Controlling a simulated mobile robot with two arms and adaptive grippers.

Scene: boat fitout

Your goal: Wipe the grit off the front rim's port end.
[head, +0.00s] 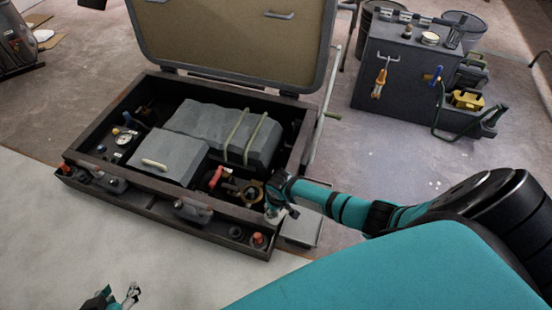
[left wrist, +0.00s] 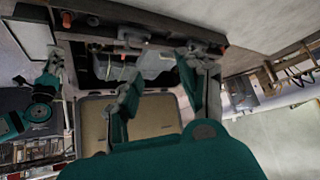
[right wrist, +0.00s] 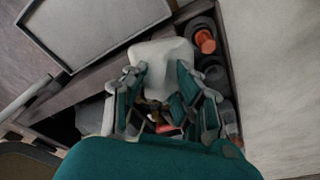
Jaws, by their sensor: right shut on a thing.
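The front rim (head: 165,188) is the dark near edge of an open box with a raised lid. I cannot make out grit on it, nor tell which end is port. My right gripper (head: 276,200) is at the rim's right front corner, shut on a pale wiping pad (right wrist: 160,66). In the right wrist view the pad sits between the fingers over the corner; whether it touches the rim I cannot tell. My left gripper (head: 122,298) is low at the bottom left, in front of the box, with empty, spread fingers in the left wrist view (left wrist: 158,85).
Inside the box are grey blocks (head: 175,160), a gauge (head: 122,140) and a red-handled valve (head: 217,177). A front ledge holds several fittings, one with a red cap (head: 259,240). A grey tray (head: 303,228) adjoins the right corner. The raised lid (head: 235,45) stands behind.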

